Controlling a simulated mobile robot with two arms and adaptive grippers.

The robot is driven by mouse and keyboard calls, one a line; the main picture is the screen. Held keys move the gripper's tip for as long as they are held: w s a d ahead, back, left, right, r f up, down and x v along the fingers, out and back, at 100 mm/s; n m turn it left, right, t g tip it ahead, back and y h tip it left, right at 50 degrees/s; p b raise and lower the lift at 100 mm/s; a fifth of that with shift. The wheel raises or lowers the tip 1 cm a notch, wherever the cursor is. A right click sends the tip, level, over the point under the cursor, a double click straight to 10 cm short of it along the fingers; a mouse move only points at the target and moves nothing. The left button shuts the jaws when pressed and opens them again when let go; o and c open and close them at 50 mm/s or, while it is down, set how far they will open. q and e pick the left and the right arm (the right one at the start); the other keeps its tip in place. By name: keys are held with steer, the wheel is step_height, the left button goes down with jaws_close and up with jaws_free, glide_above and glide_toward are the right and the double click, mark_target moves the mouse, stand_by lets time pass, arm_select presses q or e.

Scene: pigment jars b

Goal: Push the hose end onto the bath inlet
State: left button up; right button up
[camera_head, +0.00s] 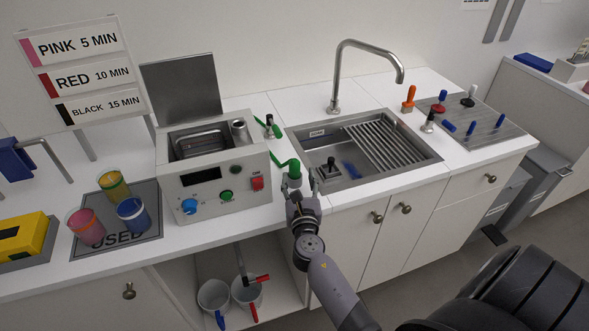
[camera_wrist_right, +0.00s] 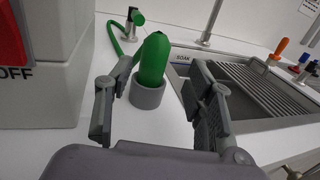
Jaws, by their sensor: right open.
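The green hose end (camera_head: 294,168) stands upright in a short grey holder on the counter, right of the bath. In the right wrist view the hose end (camera_wrist_right: 153,60) leans slightly and sits in the grey ring-shaped holder (camera_wrist_right: 147,95). My right gripper (camera_head: 302,187) is open in front of it; in the wrist view its fingers (camera_wrist_right: 150,100) stand apart on the left and right of the hose end and holder, without visible grip. The bath (camera_head: 213,189) is a light metal box with a raised lid. I cannot make out its inlet. My left gripper is out of view.
A small tap (camera_head: 269,127) with green hose stands behind. The sink (camera_head: 350,150), with a rack and arched faucet (camera_head: 340,75), lies right. Jars on a USED mat (camera_head: 146,190) stand left. Buckets (camera_head: 214,297) sit below the counter. A tool board (camera_head: 480,122) lies far right.

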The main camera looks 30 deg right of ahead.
mark_target(295, 172)
steer(key=x, duration=0.4)
steer(key=shift+w+a, duration=0.25)
steer(key=shift+w, duration=0.1)
steer(key=shift+w+d, duration=0.25)
steer(key=shift+w, duration=0.2)
steer(key=shift+s, duration=0.15)
steer(key=shift+c, duration=0.6)
jaws_close()
